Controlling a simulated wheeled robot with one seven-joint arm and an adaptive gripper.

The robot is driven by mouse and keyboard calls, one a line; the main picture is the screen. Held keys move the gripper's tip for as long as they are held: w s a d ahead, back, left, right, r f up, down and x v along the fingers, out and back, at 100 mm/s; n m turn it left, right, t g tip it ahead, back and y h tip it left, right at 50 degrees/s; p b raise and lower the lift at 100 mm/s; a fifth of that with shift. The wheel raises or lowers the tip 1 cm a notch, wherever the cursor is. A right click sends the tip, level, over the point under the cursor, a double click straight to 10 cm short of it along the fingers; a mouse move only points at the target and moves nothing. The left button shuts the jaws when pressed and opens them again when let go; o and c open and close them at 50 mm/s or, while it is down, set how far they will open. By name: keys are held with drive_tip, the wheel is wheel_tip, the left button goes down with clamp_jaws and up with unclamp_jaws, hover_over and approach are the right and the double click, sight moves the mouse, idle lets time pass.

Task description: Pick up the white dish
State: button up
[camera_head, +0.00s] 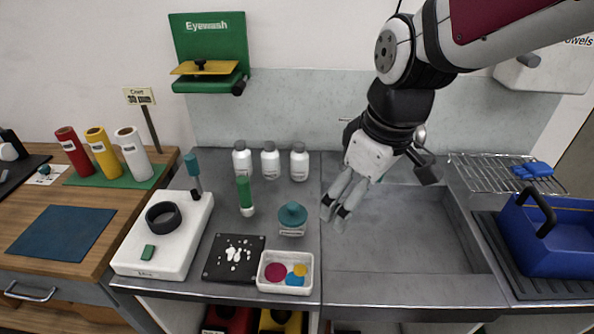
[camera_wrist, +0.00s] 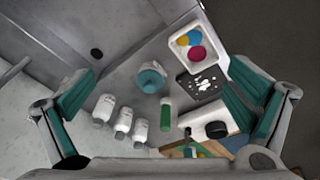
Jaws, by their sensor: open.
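The white dish (camera_head: 264,281) is a small rectangular tray with rounded corners at the counter's front edge, left of the sink. It holds crimson, yellow and blue round pieces. In the wrist view the dish (camera_wrist: 174,50) is at the top, beyond the fingertips. My gripper (camera_head: 337,213) is above the sink's left edge, up and to the right of the dish and apart from it. In the wrist view my gripper (camera_wrist: 160,88) has its teal-padded fingers wide apart with nothing between them.
A teal-lidded jar (camera_head: 292,217) stands just behind the dish. A black board (camera_head: 216,268) with white pieces lies to its left. A green-capped tube (camera_head: 245,196), white bottles (camera_head: 270,162) and a white box (camera_head: 140,255) stand further left and back. The sink (camera_head: 395,230) is empty.

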sight(286, 275)
drive_tip(key=a+f+n+g+h+p, duration=0.1)
drive_tip(key=a+f+n+g+p, duration=0.15)
drive_tip(key=a+f+n, duration=0.8)
drive_tip(key=f+m, duration=0.1)
drive_tip(key=f, duration=0.3)
drive_tip(key=a+f+m+p, duration=0.1)
drive_tip(key=f, duration=0.3)
drive_tip(key=f+m+t+p, duration=0.1)
drive_tip(key=f, duration=0.3)
drive_tip(key=shift+w+a+f, duration=0.1)
drive_tip(key=shift+a+f, duration=0.25)
drive_tip(key=c, duration=1.3)
